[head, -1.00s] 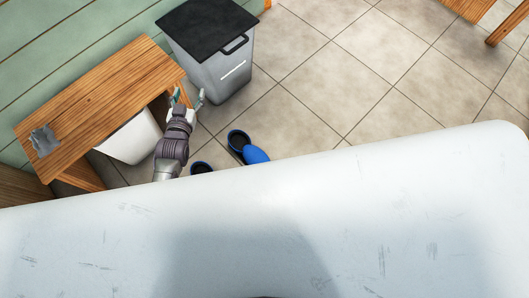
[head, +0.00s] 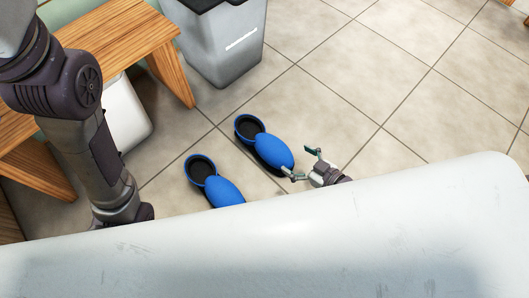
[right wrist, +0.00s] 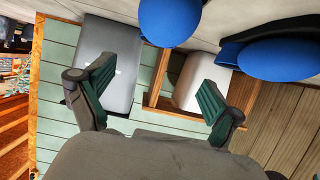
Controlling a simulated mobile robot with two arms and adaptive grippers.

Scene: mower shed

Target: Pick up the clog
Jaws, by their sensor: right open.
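Two blue clogs with dark openings lie side by side on the tiled floor. In the head view the farther clog (head: 272,150) is whole, and the nearer clog (head: 222,191) is partly hidden by the white surface edge. My right gripper (head: 301,163) is open and empty, just right of the farther clog's toe; I cannot tell if a finger touches it. In the right wrist view the open fingers (right wrist: 157,74) have nothing between them, and blue clog parts (right wrist: 170,22) show along the top. My left arm comes in at the left; its gripper is not visible.
A grey bin (head: 222,45) with a black lid stands behind the clogs. A wooden bench (head: 118,30) with a white container (head: 127,117) under it is at the left. My white body fills the bottom. The floor at the right is clear.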

